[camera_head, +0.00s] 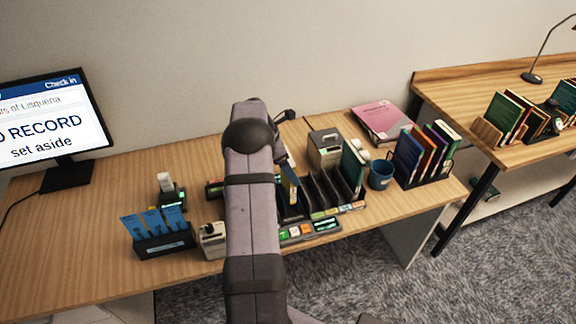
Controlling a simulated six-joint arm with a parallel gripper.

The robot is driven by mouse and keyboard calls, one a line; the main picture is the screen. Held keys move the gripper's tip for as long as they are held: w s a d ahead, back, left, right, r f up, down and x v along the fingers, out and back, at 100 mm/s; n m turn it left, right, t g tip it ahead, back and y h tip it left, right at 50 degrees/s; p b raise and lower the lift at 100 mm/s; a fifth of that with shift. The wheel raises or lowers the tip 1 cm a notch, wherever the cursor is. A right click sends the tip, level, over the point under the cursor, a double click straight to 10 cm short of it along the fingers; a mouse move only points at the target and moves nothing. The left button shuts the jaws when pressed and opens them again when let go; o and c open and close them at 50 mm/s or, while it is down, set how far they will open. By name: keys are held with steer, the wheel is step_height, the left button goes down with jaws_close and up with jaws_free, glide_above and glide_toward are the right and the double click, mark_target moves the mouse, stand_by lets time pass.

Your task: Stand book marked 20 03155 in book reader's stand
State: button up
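My arm crosses the middle of the view, and its links hide most of my gripper; I cannot see the fingertips. A narrow blue book (289,187) stands beside the arm at the left end of a black slotted rack (325,192); I cannot tell whether my gripper holds it. A dark green book (353,166) stands at the rack's right end. Several upright books (424,154) stand in a black holder at the right. No mark 20 03155 is legible. A small dark device with a green light (172,196) stands left of the arm; I cannot tell whether it is the reader's stand.
A monitor (50,125) reads "RECORD set aside". The desk's left part (70,235) is clear.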

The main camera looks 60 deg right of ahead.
steer(key=shift+f+b, duration=1.1)
steer(key=shift+f, duration=2.3)
steer(key=o, duration=1.1)
steer(key=shift+b+v, duration=1.45)
steer(key=shift+v, duration=2.25)
